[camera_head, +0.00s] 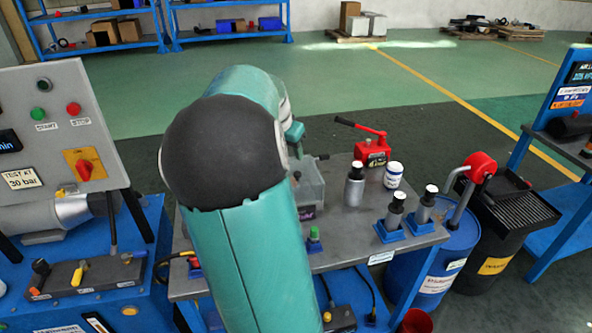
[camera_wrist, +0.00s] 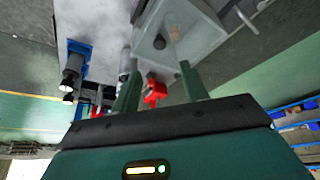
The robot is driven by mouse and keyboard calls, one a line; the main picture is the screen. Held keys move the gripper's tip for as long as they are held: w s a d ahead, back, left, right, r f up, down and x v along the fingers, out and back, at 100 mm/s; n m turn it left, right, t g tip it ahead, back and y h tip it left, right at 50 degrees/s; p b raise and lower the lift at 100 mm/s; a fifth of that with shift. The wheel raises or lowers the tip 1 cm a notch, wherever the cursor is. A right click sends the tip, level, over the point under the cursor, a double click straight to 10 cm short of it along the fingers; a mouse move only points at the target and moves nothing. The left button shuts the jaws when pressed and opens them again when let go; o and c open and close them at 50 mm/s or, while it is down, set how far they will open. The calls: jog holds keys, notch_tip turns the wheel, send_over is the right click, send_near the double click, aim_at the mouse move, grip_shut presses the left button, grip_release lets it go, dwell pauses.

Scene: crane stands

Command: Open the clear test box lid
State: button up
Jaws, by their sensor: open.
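The clear test box (camera_head: 312,186) stands on the grey bench top, partly hidden behind my arm in the head view. My gripper (camera_wrist: 160,88) is open and empty. Its two fingers point toward the box, apart from the knob as far as the picture shows. In the head view the fingers are hidden by my arm.
A control panel (camera_head: 50,130) is at left. A blue drum (camera_head: 445,258) stands at right.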

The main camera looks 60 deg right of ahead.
aim_at(297, 173)
jog(key=x, duration=1)
jog(key=shift+w+d+f, duration=0.1)
jog(key=shift+f, duration=0.1)
grip_shut()
